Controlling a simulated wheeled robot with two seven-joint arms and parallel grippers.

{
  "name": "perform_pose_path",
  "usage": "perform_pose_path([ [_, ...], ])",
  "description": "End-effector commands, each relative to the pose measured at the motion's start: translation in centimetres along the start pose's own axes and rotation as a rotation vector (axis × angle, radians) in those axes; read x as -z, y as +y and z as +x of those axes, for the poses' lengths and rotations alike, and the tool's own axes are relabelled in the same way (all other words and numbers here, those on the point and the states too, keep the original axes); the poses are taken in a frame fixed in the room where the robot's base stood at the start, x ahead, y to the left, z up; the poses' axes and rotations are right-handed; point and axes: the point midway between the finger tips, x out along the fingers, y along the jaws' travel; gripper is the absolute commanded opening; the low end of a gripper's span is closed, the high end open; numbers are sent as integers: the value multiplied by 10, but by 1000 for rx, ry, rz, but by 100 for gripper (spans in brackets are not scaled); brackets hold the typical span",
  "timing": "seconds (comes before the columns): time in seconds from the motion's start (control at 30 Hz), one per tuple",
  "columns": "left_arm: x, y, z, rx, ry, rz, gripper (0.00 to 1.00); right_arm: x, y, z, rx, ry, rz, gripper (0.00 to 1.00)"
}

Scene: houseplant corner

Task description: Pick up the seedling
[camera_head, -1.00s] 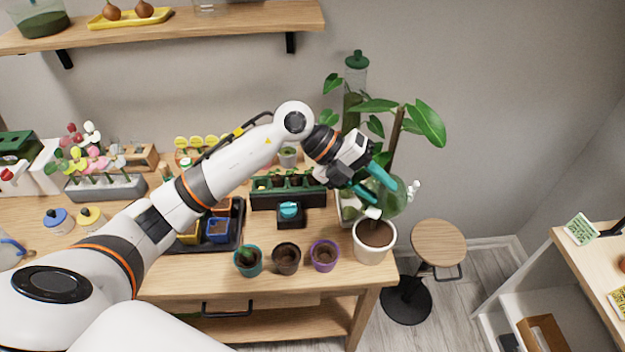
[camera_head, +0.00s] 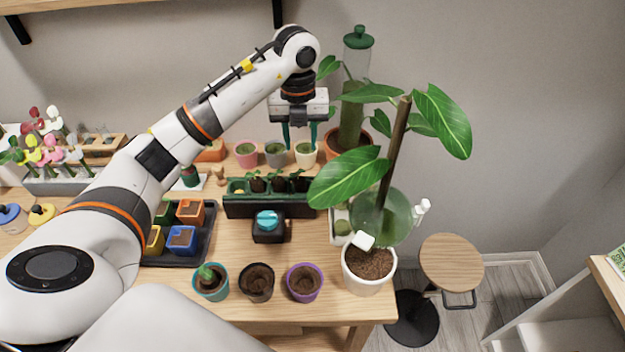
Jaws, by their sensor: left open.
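Small green seedlings with dark soil plugs (camera_head: 278,183) stand in a row in the dark green seedling tray (camera_head: 268,207) at the middle of the table. I cannot tell which of them is the task's seedling. My left gripper (camera_head: 300,146) points straight down with its two teal fingers apart and nothing between them. In the picture it is just above the tray's right half, in front of the small pots; its exact height is unclear. My right gripper is not in view.
Small pots (camera_head: 275,153) stand behind the tray. A teal-topped dark box (camera_head: 268,226) stands in front of it. Three pots (camera_head: 257,281) line the front edge. A large leafy plant in a white pot (camera_head: 368,270) stands right, its leaf reaching near the tray.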

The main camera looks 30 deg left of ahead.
Motion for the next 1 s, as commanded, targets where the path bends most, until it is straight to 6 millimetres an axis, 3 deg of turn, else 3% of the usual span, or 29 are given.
perform_pose_path([
  [0.2, 0, -4, 29, 16, -3, -11, 40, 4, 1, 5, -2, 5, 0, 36],
  [0.5, 1, -5, 67, 15, 0, -9, 40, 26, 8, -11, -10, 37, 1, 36],
  [0.63, 2, -5, 75, 15, 0, -10, 40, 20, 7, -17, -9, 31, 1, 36],
  [0.8, 2, -9, 100, 16, -3, -10, 40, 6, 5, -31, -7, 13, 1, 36],
  [1.0, 3, -8, 120, 13, 2, -9, 40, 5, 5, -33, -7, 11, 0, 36],
])
